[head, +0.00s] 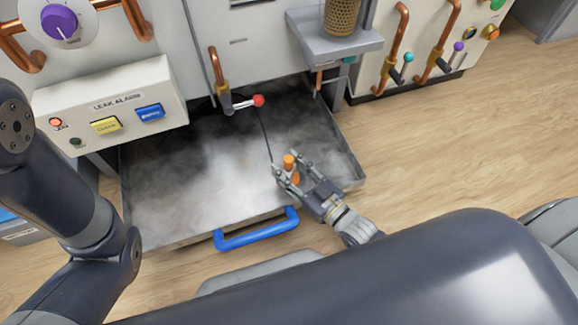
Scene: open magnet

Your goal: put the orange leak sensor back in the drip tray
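The orange leak sensor (289,161) is a small upright cylinder at the front right of the drip tray, as seen in the head view. A thin dark cable runs from near it toward the back of the tray. My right gripper (291,166) has its fingers on either side of the sensor. I cannot tell whether they press on it or whether the sensor touches the tray floor. The grey metal drip tray (190,200) is pulled out, with a blue handle (257,230) on its front. My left gripper is out of view; only its arm shows at the left.
Whitish mist hangs over the tray. A leak alarm box (110,103) with yellow and blue buttons stands at the tray's back left. A red-tipped valve lever (258,100) on a copper pipe hangs over the back. A grey shelf (335,45) juts out at upper right. Wooden floor lies clear right.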

